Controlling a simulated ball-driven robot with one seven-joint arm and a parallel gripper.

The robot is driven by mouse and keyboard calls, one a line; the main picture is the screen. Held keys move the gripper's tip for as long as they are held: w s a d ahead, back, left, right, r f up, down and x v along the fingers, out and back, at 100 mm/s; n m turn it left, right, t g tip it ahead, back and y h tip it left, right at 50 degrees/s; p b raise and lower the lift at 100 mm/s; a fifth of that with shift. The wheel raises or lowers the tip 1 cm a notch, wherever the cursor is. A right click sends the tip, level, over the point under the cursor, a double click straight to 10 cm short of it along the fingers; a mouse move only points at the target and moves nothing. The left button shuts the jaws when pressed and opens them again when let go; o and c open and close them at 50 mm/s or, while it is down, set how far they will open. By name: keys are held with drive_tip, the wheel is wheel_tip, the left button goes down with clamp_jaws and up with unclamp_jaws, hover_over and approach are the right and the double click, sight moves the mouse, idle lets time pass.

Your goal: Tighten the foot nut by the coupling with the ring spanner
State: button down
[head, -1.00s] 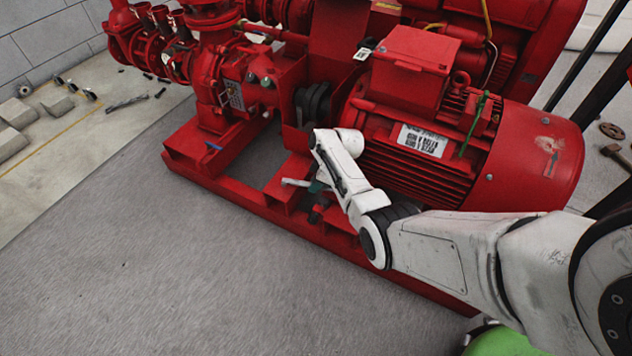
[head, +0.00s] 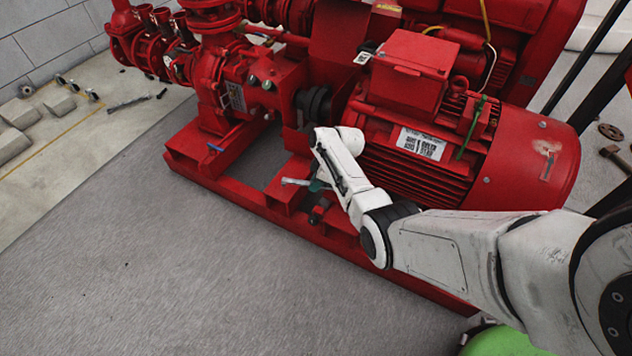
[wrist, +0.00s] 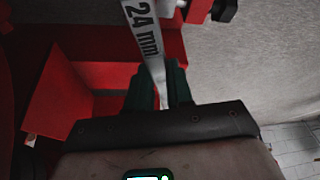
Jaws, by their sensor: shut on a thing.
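The ring spanner (head: 295,182) is a pale metal bar sticking out to the left of my gripper (head: 316,186) in the head view. In the wrist view the spanner (wrist: 143,35) is marked "24 mm" and runs up out of the top of the picture. My gripper (wrist: 158,88) is shut on it with dark green fingers. The red motor (head: 425,150) stands right of the dark coupling (head: 314,103). My gripper is low beside the red base frame (head: 262,205), below the coupling. I cannot make out the foot nut or whether the spanner's ring is on it.
The red pump (head: 232,88) stands left of the coupling. Grey floor (head: 150,270) in front of the base frame is clear. Small loose parts and grey blocks (head: 60,106) lie at the far left. A flange and bolt (head: 612,140) lie at the right.

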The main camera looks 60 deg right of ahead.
drive_tip(key=shift+r+p, duration=1.4)
drive_tip(key=shift+r, duration=0.35)
drive_tip(key=shift+f, duration=0.15)
drive_tip(key=shift+s+a+f+n+b, duration=0.1)
drive_tip(key=shift+a+f+n+b, duration=0.15)
drive_tip(key=shift+f+b, duration=0.3)
drive_tip(key=shift+s+a+f+n+b, duration=0.15)
drive_tip(key=shift+f+n+b, duration=0.1)
drive_tip(key=shift+f+b, duration=0.2)
drive_tip(key=shift+f+b, duration=1.2)
drive_tip(key=shift+f, duration=0.25)
drive_tip(key=shift+s+a+n, duration=0.1)
drive_tip(key=shift+a+n, duration=0.2)
drive_tip(key=shift+r+p, duration=0.2)
drive_tip(key=shift+p, duration=0.1)
